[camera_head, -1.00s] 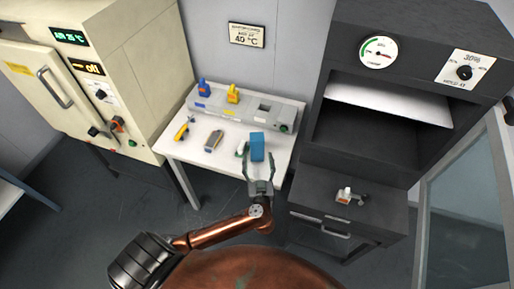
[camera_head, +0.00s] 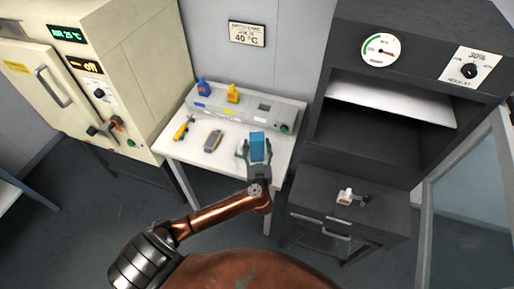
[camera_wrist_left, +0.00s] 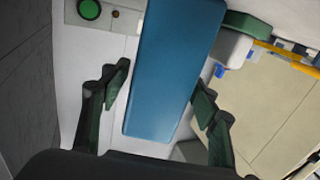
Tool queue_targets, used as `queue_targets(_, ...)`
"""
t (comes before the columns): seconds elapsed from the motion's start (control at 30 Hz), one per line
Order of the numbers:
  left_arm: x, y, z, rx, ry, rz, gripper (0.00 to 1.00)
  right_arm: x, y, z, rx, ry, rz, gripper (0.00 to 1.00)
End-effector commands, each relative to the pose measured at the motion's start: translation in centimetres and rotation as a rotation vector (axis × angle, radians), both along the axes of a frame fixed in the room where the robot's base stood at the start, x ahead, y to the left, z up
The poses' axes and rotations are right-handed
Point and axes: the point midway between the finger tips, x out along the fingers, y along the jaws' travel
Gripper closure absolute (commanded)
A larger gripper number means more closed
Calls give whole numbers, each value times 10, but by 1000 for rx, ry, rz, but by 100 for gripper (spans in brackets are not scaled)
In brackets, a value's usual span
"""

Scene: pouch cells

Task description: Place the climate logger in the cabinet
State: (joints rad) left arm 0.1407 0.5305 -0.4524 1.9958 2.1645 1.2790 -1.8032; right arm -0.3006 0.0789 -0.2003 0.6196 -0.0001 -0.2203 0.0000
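A blue upright box (camera_head: 257,146) stands near the front right of the white table; it fills the middle of the left wrist view (camera_wrist_left: 175,65). My left gripper (camera_head: 258,166) is open at the box's near side. In the wrist view its dark green fingers (camera_wrist_left: 160,95) lie either side of the box with gaps, not gripping. A grey handheld device with yellow parts (camera_head: 213,141) lies left of the box. I cannot tell from looks which is the climate logger. The dark cabinet (camera_head: 350,170) at right has an open compartment, a gauge and a dial. My right gripper is not in view.
The white table (camera_head: 180,150) also holds a yellow tool (camera_head: 183,127) and a grey fixture (camera_head: 215,104) with blue and yellow pieces. A small white item (camera_head: 345,196) sits on the dark cabinet's lower ledge. A glass door (camera_head: 470,200) stands open at right. A cream oven (camera_head: 130,60) stands left.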

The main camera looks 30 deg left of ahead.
Motion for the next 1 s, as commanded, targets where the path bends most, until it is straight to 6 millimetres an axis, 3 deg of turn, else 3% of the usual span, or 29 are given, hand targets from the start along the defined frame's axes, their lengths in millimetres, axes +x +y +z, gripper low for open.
queue_targets(0.63,0,0,0,0,-1,0,90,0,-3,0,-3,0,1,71)
queue_targets(0.83,0,0,2,0,-1,0,90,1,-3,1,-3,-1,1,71)
queue_targets(1.0,0,0,14,-1,-3,0,90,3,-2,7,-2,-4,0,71)
